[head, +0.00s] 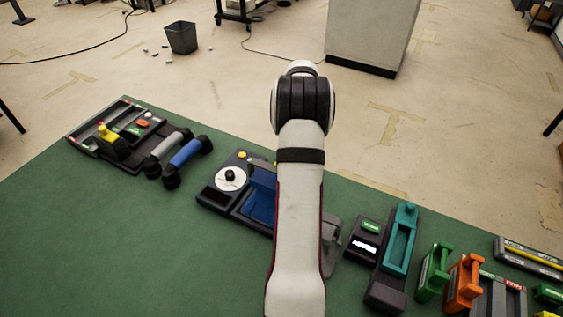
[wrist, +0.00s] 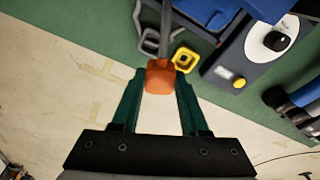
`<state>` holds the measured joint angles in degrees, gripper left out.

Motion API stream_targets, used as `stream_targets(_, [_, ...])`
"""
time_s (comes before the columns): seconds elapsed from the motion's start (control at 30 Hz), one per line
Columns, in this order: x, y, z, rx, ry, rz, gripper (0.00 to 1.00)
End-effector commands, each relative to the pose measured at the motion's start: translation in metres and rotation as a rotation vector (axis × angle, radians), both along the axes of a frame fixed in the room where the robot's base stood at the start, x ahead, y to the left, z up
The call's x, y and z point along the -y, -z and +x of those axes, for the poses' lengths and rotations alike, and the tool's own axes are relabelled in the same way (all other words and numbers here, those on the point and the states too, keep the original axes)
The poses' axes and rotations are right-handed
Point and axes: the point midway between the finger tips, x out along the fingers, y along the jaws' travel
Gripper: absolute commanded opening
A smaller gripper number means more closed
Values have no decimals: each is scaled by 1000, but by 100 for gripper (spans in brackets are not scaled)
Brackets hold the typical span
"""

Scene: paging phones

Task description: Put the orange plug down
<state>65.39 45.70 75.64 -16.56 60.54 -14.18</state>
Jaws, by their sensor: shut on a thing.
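The orange plug (wrist: 160,78) is between the fingertips of my gripper (wrist: 160,85) in the wrist view. The dark green fingers are shut on it from both sides. A grey cable (wrist: 165,30) runs from the plug toward the top of the view. A yellow square ring (wrist: 185,60) lies just right of the plug in the picture, near the mat's edge. I cannot tell how high the plug is above the floor or mat. In the head view my arm hides my gripper and the plug.
A dark phone base with a white dial and blue part (head: 258,203) stands left of my arm. A teal handset unit (head: 400,245), a green one (head: 432,272) and an orange one (head: 463,285) stand to the right. The green mat (head: 90,240) is clear at front left.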

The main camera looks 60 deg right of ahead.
Motion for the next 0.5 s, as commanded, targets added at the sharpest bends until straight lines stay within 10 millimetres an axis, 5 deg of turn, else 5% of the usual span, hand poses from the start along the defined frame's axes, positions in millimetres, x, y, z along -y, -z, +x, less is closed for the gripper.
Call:
stream_targets(0.2, [1, 30, 49, 0, 1, 0, 0])
stream_targets(0.5, [1, 72, 54, -1, 4, 2, 0])
